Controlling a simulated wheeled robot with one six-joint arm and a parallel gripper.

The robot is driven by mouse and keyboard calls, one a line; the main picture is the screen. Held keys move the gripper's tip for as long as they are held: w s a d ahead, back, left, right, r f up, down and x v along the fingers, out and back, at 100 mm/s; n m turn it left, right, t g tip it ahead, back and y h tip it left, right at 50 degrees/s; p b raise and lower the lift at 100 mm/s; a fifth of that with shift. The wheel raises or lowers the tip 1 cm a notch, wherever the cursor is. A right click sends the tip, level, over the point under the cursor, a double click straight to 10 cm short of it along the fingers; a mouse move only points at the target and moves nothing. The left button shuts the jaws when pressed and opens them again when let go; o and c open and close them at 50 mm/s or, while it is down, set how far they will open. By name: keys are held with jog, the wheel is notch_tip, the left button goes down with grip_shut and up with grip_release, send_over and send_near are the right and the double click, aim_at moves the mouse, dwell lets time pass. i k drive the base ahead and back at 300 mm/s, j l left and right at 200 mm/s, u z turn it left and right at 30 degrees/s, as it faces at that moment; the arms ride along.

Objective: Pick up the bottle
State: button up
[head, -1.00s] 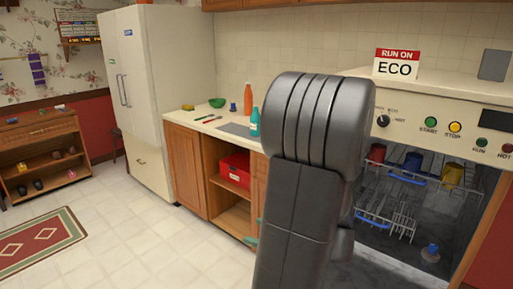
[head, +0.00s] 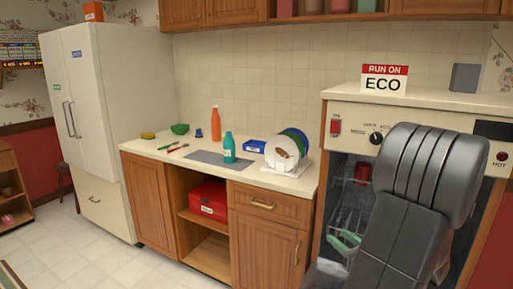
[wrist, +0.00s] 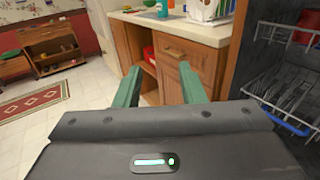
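Two bottles stand upright on the counter in the head view. A teal bottle (head: 229,148) is near the counter's front, by the grey sink panel. An orange bottle (head: 215,124) stands behind it, near the tiled wall. The lower part of a teal bottle (wrist: 162,9) shows at the top of the wrist view. My gripper (wrist: 160,85) has its two green fingers spread apart with nothing between them. In the head view its green fingers (head: 345,243) are low and right of the bottles, in front of the dishwasher, partly hidden by my arm.
The counter (head: 160,145) also holds a green bowl (head: 180,129), a blue box (head: 255,147) and a rack of plates (head: 283,152). The open dishwasher (head: 335,190) is at the right. A red box (head: 208,199) sits on the shelf below. The floor (head: 75,240) at left is clear.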

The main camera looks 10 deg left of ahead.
aim_at(229, 143)
jog(key=i+j+z, duration=0.1)
jog(key=j, duration=0.25)
jog(key=i+j, duration=0.25)
jog(key=i+j+z, duration=0.15)
jog(key=j, duration=0.3)
jog(key=i+j+z, duration=0.1)
jog(key=j, duration=0.25)
jog(key=i+j, duration=0.25)
jog(key=j, duration=0.15)
jog(key=i+j+z, duration=0.15)
jog(key=j, duration=0.25)
jog(key=i+j, duration=0.1)
jog(key=j, duration=0.25)
jog(key=i+j, duration=0.1)
jog(key=j, duration=0.2)
jog(key=i+j, duration=0.15)
jog(key=j, duration=0.2)
jog(key=i+j, duration=0.1)
jog(key=j, duration=0.2)
